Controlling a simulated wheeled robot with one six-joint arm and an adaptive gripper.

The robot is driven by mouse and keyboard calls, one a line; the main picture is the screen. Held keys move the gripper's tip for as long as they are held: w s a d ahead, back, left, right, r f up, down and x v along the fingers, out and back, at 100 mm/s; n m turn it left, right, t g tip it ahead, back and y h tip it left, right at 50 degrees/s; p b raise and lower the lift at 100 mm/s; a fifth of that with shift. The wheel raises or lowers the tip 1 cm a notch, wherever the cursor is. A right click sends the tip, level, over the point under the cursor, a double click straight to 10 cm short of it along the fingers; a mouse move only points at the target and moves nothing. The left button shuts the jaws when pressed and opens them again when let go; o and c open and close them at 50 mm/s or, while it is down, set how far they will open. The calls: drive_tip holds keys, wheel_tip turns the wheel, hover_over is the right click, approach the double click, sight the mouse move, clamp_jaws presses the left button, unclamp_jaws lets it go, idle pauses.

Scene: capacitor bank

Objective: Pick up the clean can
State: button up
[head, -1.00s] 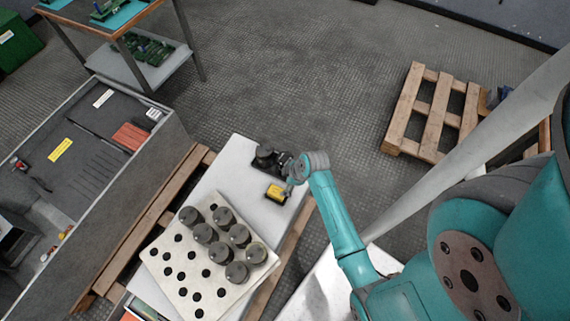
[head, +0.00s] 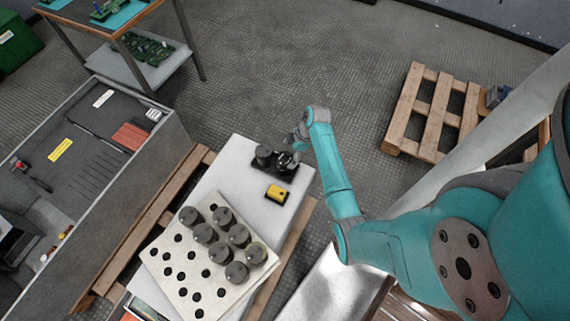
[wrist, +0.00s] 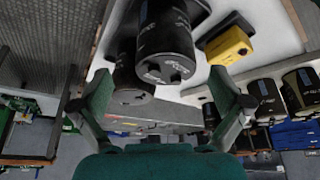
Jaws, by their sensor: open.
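Two dark cans stand on a black holder (head: 289,173) on the white table. One is glossy black with crisp white print and looks the cleaner; it is on the right in the head view (head: 287,159) and nearest in the wrist view (wrist: 167,42). The duller can (head: 264,154) beside it also shows in the wrist view (wrist: 128,88), partly hidden. My gripper (wrist: 162,76) is open and empty, with its fingers spread below the cans in the wrist picture. In the head view my gripper (head: 297,141) is beside the holder, small and partly hidden by my arm.
A yellow device (head: 278,194) lies near the holder. A pale board with holes (head: 163,262) holds several grey-topped cans. The table (head: 225,178) is bare between board and holder. A grey workbench (head: 90,150) stands left; a wooden pallet (head: 432,112) lies on the floor at right.

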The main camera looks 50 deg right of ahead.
sight(285, 158)
drive_tip(key=shift+a+x, duration=0.2)
drive_tip(key=shift+x, duration=1.25)
drive_tip(key=shift+a+x, duration=0.2)
drive_tip(key=shift+x, duration=1.25)
drive_tip(key=shift+r, duration=0.15)
drive_tip(key=shift+c, duration=0.3)
drive_tip(key=c, duration=1.7)
drive_tip(key=shift+o, duration=0.2)
drive_tip(key=shift+r, duration=5.05)
